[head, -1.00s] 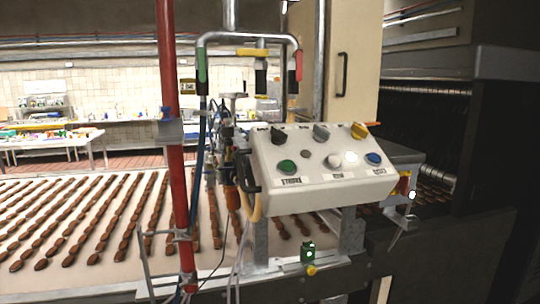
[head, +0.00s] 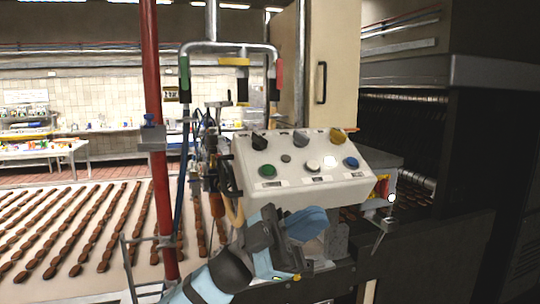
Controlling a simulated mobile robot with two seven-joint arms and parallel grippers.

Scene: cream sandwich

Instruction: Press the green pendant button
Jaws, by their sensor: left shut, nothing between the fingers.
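A round green button (head: 267,171) sits at the lower left of the sloped cream control box (head: 300,186), above a small label. My left gripper (head: 268,213), dark and at the end of the light-blue and black arm, is in front of and below the box's lower left edge. It is shut and empty, below the green button and apart from it in the picture. Its fingertips are small and hard to make out. The button is uncovered. My right gripper is not in view.
The box also bears a white button (head: 312,166), a blue button (head: 351,162) and several knobs. Cables and hoses crowd its left side near a red post (head: 160,150). A conveyor (head: 160,262) with rows of brown pieces runs behind; dark machinery stands right.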

